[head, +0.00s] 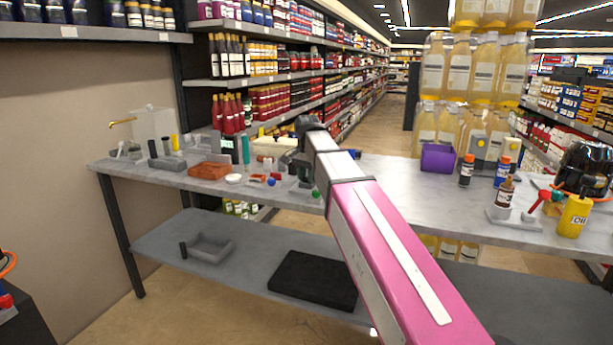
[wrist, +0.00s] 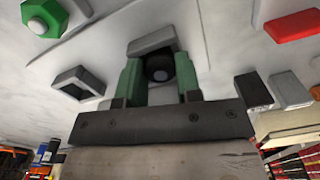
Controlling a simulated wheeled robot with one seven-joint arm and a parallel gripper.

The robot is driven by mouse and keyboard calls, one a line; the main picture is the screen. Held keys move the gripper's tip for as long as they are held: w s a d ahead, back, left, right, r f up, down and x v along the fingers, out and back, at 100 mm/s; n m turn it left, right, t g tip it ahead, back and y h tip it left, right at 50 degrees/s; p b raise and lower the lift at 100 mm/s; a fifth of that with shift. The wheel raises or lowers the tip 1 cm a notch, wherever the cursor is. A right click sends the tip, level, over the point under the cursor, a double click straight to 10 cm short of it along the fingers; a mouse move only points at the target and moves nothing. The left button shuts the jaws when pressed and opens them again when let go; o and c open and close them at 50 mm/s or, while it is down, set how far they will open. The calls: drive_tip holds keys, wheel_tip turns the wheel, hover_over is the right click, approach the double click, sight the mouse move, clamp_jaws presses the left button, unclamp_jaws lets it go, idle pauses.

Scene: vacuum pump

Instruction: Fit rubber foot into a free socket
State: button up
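In the wrist view, the two green fingers of my gripper (wrist: 159,80) point at the pale tabletop. A dark round rubber foot (wrist: 159,67) with a grey centre fills the gap between them, so the gripper looks shut on it. A grey square socket (wrist: 150,46) frames the far side of the foot; I cannot tell whether the foot is inside it or above it. Another grey square socket (wrist: 78,83), dark and empty inside, lies left of the fingers. In the head view, my gripper (head: 303,178) is low over the table, mostly hidden by my arm; the foot cannot be made out there.
A green hex part (wrist: 42,18) lies at upper left and a red block (wrist: 295,25) at upper right of the wrist view. Grey blocks (wrist: 253,90) are to the right. A brown tray (head: 210,171), purple bin (head: 437,158) and bottles (head: 467,170) stand on the table (head: 390,195).

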drive_tip(key=shift+s+d+f, duration=0.3)
drive_tip(key=shift+s+f, duration=0.3)
drive_tip(key=shift+f, duration=0.05)
drive_tip(key=shift+o, duration=0.4)
wheel_tip(320, 180, up, 12)
drive_tip(key=w, duration=0.1)
drive_tip(key=shift+a+r, duration=0.15)
drive_tip(key=shift+a, duration=0.1)
drive_tip(key=shift+r, duration=0.6)
